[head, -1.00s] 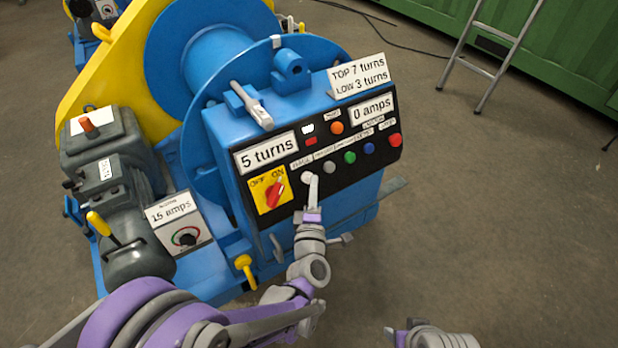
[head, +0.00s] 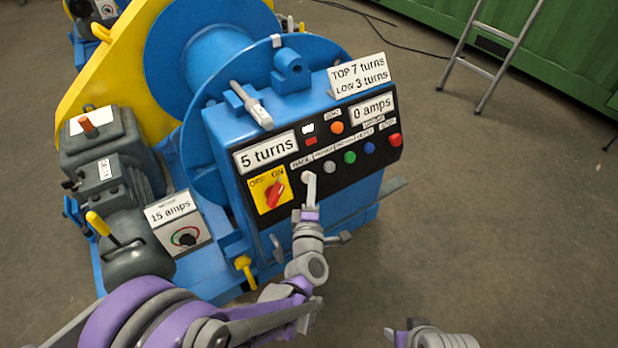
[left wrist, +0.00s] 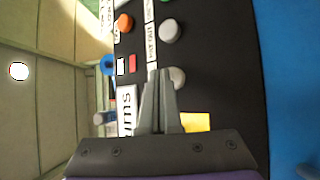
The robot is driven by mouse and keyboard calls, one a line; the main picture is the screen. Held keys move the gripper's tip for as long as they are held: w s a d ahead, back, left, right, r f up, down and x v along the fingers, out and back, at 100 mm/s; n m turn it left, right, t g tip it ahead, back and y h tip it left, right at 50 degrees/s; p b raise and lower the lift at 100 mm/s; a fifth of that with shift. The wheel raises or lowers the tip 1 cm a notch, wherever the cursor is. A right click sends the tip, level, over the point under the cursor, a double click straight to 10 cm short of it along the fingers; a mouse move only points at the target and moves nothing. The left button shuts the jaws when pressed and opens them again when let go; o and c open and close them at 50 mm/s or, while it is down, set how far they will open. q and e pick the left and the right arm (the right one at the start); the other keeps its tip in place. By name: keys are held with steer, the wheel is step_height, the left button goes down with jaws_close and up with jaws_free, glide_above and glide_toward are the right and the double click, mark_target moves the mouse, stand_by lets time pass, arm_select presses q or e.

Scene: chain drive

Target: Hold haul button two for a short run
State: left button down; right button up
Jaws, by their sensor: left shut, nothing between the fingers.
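The black control panel (head: 322,182) on the blue winch has a row of buttons with small labels above it. The leftmost button, whose label seems to read HAUL, is mostly hidden behind my left fingertips in the head view; a pale button (left wrist: 178,77) shows beside them in the left wrist view. My left gripper (head: 309,178) is shut and empty, its tips at that button; I cannot tell whether they press it.
Grey (head: 330,167), green (head: 350,157), blue (head: 369,147) and red (head: 394,140) buttons lie to the right. A red switch on a yellow plate (head: 260,198) is close left. A sign (head: 358,77) reads TOP 7 turns, LOW 3 turns.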

arm_select(q)
steer(key=shift+w+a+f, duration=0.25)
steer(key=shift+w, duration=0.1)
stand_by(0.7)
steer(key=shift+s+r, duration=0.1)
stand_by(3.4)
steer(key=shift+s+d+r, duration=0.35)
steer(key=shift+s+d, duration=0.15)
steer(key=shift+s, duration=0.1)
steer(key=s+d+r+p, duration=0.2)
steer(key=s, duration=0.1)
steer(key=shift+s+d+r, duration=0.1)
steer(key=shift+s+d, duration=0.2)
stand_by(0.5)
